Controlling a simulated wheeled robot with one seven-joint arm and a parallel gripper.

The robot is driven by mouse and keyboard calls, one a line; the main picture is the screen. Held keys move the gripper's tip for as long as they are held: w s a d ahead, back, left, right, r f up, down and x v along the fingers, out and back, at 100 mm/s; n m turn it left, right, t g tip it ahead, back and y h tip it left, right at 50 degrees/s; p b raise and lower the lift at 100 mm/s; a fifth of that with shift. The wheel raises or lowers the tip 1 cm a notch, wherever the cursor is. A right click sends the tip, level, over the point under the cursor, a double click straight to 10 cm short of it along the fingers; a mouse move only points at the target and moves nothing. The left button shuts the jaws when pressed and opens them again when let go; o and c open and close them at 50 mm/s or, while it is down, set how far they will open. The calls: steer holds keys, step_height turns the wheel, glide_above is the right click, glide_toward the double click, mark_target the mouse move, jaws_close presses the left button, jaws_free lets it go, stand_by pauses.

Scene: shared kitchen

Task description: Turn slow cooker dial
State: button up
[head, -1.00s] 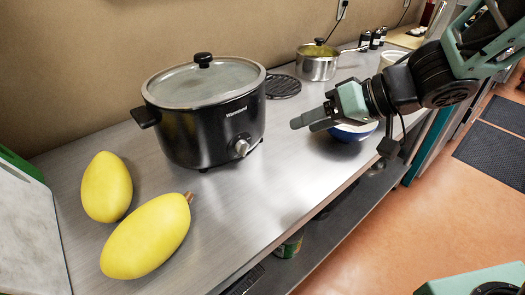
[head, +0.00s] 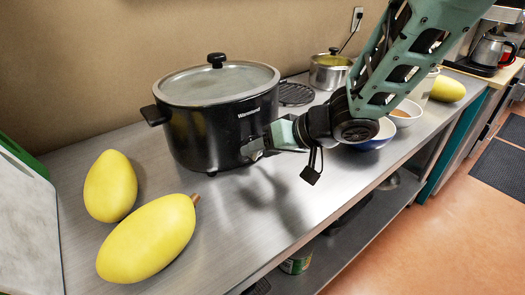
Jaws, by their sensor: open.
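The black slow cooker (head: 205,135) stands on the metal counter with its glass lid (head: 218,82) on. Its silver dial (head: 252,150) is low on the front, partly hidden by my gripper. My gripper (head: 264,148) is open at the dial, its fingertips at or very near it. I cannot tell whether the fingers touch the dial or lie around it.
Two yellow squashes (head: 148,238) lie at the left front of the counter (head: 265,205). A blue-and-white bowl (head: 372,137) and another bowl (head: 405,112) stand behind my arm. A metal pot (head: 328,72) and a black trivet (head: 296,94) are behind the cooker.

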steer(key=c, duration=1)
steer(key=shift+o, duration=0.2)
